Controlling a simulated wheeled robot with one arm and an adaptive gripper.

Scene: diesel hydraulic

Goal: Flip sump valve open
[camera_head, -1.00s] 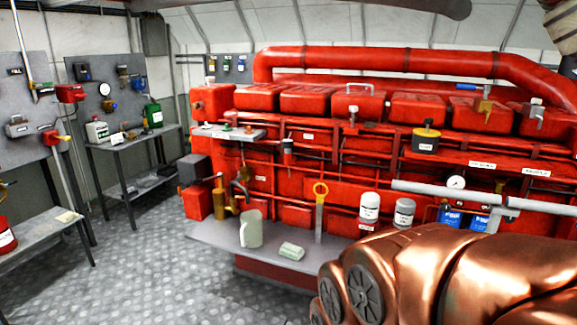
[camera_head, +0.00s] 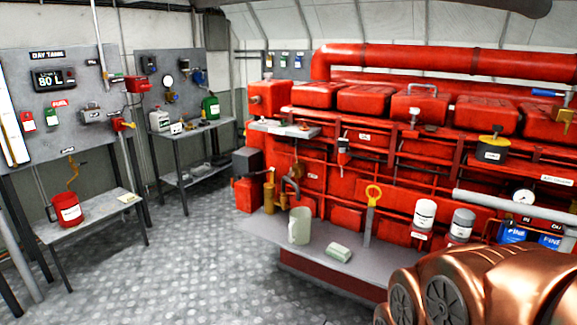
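I cannot tell for sure which part is the sump valve, because no label is clear enough to read as sump. A valve with a red body and yellow part (camera_head: 122,125) is on the pipe at the right edge of the day tank panel (camera_head: 70,95). A brass curved fitting (camera_head: 73,172) is on the lower part of that panel, above a red bucket (camera_head: 67,209), beside a small label too blurred to read. Brass fittings (camera_head: 270,190) also show at the engine's left end. My gripper is out of view; only my copper-coloured arm shows at the lower right.
The red engine (camera_head: 400,150) fills the right side. Its grey ledge (camera_head: 315,258) carries a jug (camera_head: 300,226), a pale block (camera_head: 339,252) and several containers. A second bench (camera_head: 185,140) stands at the back left. The chequered floor (camera_head: 180,270) between is clear.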

